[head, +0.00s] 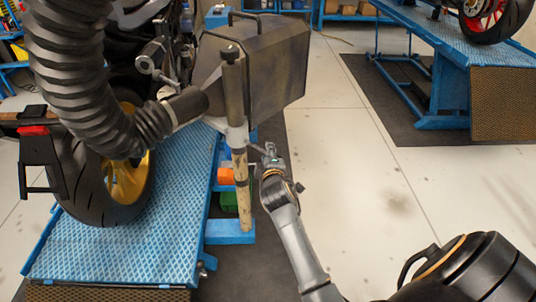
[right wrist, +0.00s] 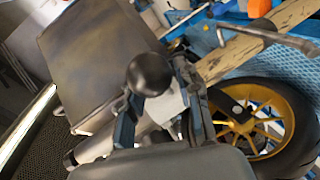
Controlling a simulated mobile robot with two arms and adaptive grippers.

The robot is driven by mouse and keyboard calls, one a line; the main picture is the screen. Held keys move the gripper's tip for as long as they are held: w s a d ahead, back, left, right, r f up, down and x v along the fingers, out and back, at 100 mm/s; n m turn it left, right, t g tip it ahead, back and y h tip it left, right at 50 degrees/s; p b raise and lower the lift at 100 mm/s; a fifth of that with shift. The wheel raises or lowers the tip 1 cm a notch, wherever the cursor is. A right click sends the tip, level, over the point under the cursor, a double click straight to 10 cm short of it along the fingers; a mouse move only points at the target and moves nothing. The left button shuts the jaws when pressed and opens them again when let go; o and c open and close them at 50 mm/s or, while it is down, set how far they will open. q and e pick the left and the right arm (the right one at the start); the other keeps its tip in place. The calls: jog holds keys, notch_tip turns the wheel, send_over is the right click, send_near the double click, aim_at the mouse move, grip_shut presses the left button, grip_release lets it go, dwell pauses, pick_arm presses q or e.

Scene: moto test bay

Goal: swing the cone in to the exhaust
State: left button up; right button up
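The cone (head: 265,60) is a large grey-brown tapered hood. Its narrow end joins a black ribbed hose (head: 75,75), and its wide end points right, away from the motorcycle. It also fills the upper left of the right wrist view (right wrist: 90,60). I cannot clearly make out the exhaust on the motorcycle behind the hose. My right gripper (head: 270,155) is just right of the worn post below the cone. In the right wrist view, its fingers (right wrist: 160,120) look apart, with a black ball knob (right wrist: 150,75) in front of and between them. My left gripper is not in view.
The worn post (head: 240,185) stands beside the blue lift (head: 130,245). The motorcycle's rear wheel (head: 105,185) is on that lift. A second blue lift (head: 440,70) stands at the upper right. The pale floor (head: 370,200) between the lifts is clear.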

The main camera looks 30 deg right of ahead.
jog(key=shift+w+d, duration=0.1)
jog(key=shift+c, duration=0.4)
grip_shut()
